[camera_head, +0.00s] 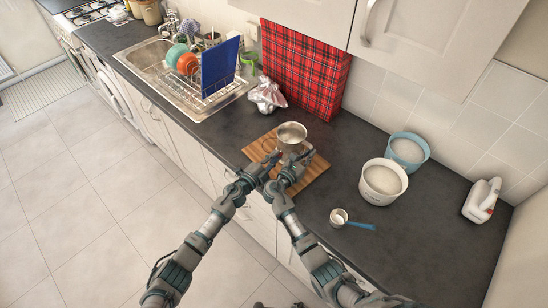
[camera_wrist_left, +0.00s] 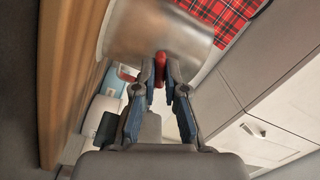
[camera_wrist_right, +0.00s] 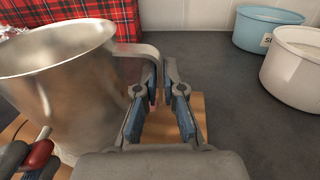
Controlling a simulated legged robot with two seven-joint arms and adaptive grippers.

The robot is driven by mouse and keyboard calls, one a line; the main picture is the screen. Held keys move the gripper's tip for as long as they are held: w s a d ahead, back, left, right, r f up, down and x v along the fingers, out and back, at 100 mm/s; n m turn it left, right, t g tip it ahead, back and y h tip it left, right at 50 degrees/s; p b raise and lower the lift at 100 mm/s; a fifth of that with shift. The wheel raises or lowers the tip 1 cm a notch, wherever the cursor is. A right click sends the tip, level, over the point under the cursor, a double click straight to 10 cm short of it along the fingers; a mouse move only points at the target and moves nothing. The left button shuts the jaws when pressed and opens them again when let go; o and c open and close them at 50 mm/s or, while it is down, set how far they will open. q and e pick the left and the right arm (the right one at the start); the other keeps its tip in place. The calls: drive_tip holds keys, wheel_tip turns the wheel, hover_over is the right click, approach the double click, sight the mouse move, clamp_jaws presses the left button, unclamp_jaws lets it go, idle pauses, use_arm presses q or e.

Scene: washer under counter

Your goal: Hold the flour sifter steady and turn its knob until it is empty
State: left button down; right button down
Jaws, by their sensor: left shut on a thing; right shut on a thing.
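The flour sifter (camera_head: 291,132) is a metal cup over the wooden board (camera_head: 316,178). It also fills the left of the right wrist view (camera_wrist_right: 65,75) and the top of the left wrist view (camera_wrist_left: 150,32). My left gripper (camera_head: 273,158) is shut on its red knob (camera_wrist_left: 160,66), low on the side. My right gripper (camera_head: 304,157) is at the sifter's metal handle (camera_wrist_right: 143,51), with the fingers closed around it. The sifter's contents and what lies directly beneath it cannot be made out clearly.
To the right stand a white tub (camera_head: 370,190) and a blue tub (camera_head: 421,143), both with white contents. Crumpled foil (camera_head: 266,96), a tartan panel (camera_head: 305,65) and a dish rack (camera_head: 212,97) are behind.

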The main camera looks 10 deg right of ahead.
use_arm(q)
drive_tip(key=m, duration=0.4)
drive_tip(key=shift+s+f+m, duration=0.1)
drive_tip(key=shift+f+m, duration=0.1)
drive_tip(key=shift+m, duration=0.2)
idle(0.4)
drive_tip(key=c, duration=1.2)
unclamp_jaws()
drive_tip(key=shift+r, duration=0.1)
drive_tip(key=v, duration=1.2)
